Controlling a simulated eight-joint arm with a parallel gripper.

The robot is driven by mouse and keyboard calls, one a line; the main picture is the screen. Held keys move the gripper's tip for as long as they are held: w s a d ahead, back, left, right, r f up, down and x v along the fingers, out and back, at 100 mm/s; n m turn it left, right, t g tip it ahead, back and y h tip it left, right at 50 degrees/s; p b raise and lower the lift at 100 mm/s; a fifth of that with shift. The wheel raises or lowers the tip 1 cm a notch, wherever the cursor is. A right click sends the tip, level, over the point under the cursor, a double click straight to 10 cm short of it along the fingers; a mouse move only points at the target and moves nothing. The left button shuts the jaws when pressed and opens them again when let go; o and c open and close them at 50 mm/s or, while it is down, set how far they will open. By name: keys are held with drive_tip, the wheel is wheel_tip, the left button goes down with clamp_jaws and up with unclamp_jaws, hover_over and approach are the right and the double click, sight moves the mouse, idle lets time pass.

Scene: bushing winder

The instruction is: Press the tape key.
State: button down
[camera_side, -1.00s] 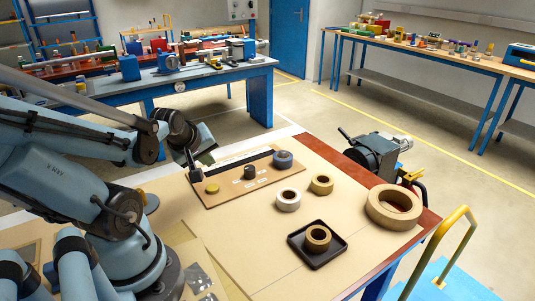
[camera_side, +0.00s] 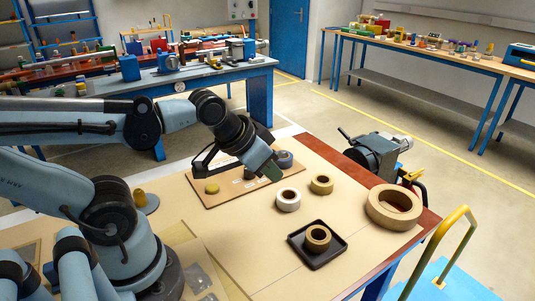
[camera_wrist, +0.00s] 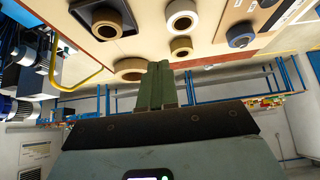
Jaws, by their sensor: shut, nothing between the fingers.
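A tan board (camera_side: 215,200) on the table bears several round pieces. A dull yellow disc (camera_side: 212,188) is at its left, a dark piece (camera_side: 249,172) in the middle is partly hidden by my gripper, and a blue ring-shaped piece (camera_side: 284,158) is at its right. Small white labels lie between them but are unreadable, so I cannot tell which is the tape key. The blue piece also shows in the wrist view (camera_wrist: 240,35). My gripper (camera_side: 272,174) is above the board's right part, apparently touching nothing. Its green fingers (camera_wrist: 155,86) are shut and empty.
A white roll (camera_side: 288,200) and a tan roll (camera_side: 321,184) stand right of the board. A black tray (camera_side: 300,258) holds another tan roll (camera_side: 318,237). A large tan roll (camera_side: 394,208) and a dark machine (camera_side: 372,157) are farther right. The table front is clear.

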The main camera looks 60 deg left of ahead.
drive_tip(key=shift+a, duration=0.1)
wheel_tip(320, 180, up, 2)
drive_tip(key=g, duration=0.7)
hover_over(213, 187)
drive_tip(key=shift+r, duration=0.1)
wheel_tip(213, 187, down, 14)
idle(0.5)
idle(0.4)
